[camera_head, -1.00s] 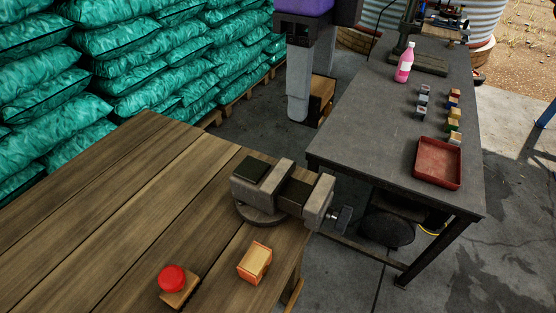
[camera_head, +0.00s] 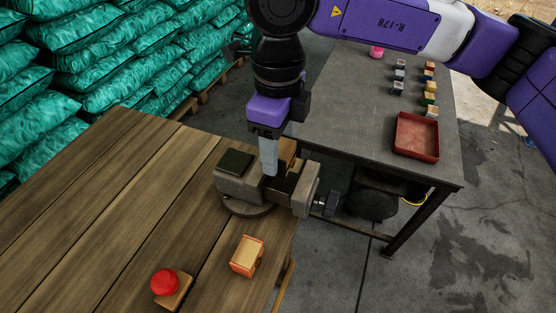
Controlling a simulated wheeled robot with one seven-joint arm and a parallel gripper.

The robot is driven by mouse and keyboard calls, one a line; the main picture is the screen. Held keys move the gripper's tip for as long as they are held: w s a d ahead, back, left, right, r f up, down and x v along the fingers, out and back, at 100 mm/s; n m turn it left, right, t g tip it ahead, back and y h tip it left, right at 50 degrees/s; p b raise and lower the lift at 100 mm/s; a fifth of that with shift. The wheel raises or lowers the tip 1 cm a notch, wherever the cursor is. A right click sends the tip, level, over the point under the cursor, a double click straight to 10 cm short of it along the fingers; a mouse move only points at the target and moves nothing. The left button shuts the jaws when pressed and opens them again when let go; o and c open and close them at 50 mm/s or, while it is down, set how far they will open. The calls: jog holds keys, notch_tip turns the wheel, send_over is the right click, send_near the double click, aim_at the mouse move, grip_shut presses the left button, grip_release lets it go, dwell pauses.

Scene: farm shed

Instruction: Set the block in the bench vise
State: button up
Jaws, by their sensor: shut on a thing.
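The bench vise (camera_head: 228,186) is grey, with a dark pad on top, and stands at the right edge of the wooden bench. Its jaws are apart, with a gap between the left body and the right jaw (camera_head: 306,190). My gripper (camera_head: 272,160) points down over this gap, shut on a brown wooden block (camera_head: 288,152). The block shows just right of the near pale finger, which hides part of it. Its lower end is at the vise's far side in the picture; I cannot tell how deep it is between the jaws.
On the wooden bench (camera_head: 110,200) are an orange-edged block (camera_head: 247,256) and a red button (camera_head: 165,282) on a wooden base. A grey table (camera_head: 350,120) behind holds a red tray (camera_head: 416,137) and several small cubes. Teal sacks (camera_head: 90,60) are stacked at left.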

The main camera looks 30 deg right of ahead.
jog(key=shift+f, duration=2.25)
jog(key=shift+f, duration=0.2)
jog(key=o, duration=1.6)
jog(key=shift+r, duration=0.1)
jog(key=shift+c, duration=0.2)
jog(key=shift+r, duration=0.15)
notch_tip(320, 180, up, 12)
jog(key=shift+b, duration=0.3)
